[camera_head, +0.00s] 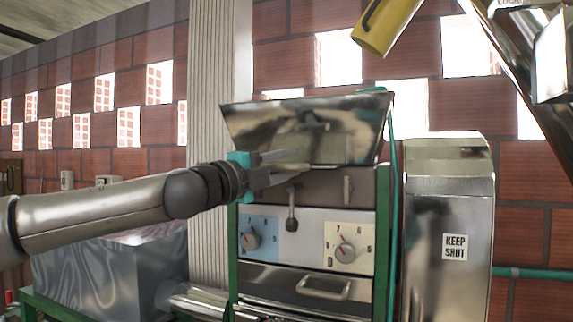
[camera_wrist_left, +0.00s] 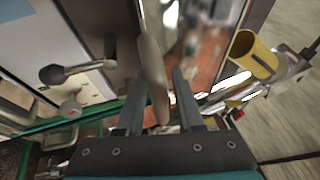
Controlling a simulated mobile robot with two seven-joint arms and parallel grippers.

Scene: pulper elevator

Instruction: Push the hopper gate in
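The steel hopper (camera_head: 350,116) sits on top of the green-framed pulper. My left gripper (camera_head: 285,164) reaches in from the left at the hopper's base, its fingers pointing right. A pale flat strip, which looks like the hopper gate's plate, shows among its fingers. In the left wrist view a tan plate (camera_wrist_left: 152,65), likely the same gate, stands edge-on between the two spread fingers (camera_wrist_left: 158,100), closer to the left finger. A gap shows on its right side, so the gripper is open. I cannot tell whether the plate touches a finger. My right gripper is out of view.
Below the gripper are a black-knobbed lever (camera_head: 291,222), which also shows in the left wrist view (camera_wrist_left: 65,72), and two dials (camera_head: 346,251). A steel "KEEP SHUT" cabinet (camera_head: 447,275) stands right. A yellow cylinder (camera_head: 386,24) hangs above.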

